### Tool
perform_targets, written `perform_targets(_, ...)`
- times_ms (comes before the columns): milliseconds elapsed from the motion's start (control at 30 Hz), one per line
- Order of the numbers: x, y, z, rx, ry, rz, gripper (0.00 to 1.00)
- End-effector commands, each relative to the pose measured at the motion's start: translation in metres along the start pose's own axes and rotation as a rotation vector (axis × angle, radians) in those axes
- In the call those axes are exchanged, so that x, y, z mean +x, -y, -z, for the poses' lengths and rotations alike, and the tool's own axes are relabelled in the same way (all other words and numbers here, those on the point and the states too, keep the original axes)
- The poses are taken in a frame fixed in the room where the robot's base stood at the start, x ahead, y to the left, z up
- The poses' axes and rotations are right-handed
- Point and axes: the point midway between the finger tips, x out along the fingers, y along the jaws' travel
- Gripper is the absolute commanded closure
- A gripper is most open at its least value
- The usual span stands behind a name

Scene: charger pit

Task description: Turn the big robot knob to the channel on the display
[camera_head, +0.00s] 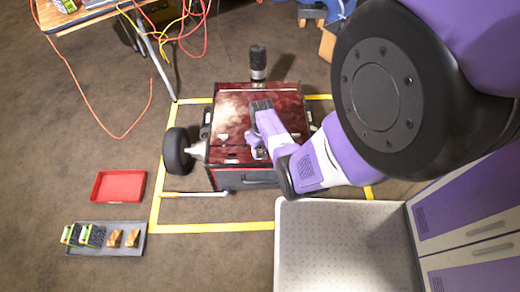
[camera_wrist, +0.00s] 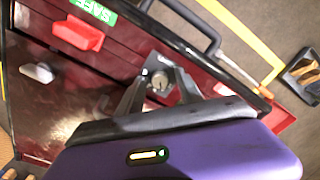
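The big robot (camera_head: 232,108) is a dark red wheeled box inside a yellow floor outline. My gripper (camera_head: 257,150) is low over its top, right of a small pale knob (camera_head: 223,138). In the wrist view, my gripper's dark fingers (camera_wrist: 158,82) reach down to the red panel (camera_wrist: 105,65), around or just above a small grey round part (camera_wrist: 160,81). Whether they touch it I cannot tell. A pale grey knob (camera_wrist: 38,72) and a red switch-like piece (camera_wrist: 78,33) stand apart from the fingers at the left. I cannot make out a channel display.
A green SAFE label (camera_wrist: 96,10) is beside the red piece. A dark cylinder (camera_head: 258,62) rises at the robot's back. A red tray (camera_head: 118,186) and a grey tray (camera_head: 106,251) with several small items lie at left. An orange cable (camera_head: 125,135) crosses the floor.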

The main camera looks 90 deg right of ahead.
Motion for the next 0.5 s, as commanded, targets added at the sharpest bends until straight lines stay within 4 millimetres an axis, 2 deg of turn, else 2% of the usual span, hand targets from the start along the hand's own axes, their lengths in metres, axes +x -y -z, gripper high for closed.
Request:
perform_targets(167,-0.005,0.0,0.0,0.0,-0.001,0.0,0.57)
perform_targets(500,-0.057,0.0,0.0,-0.001,-0.001,-0.001,0.57)
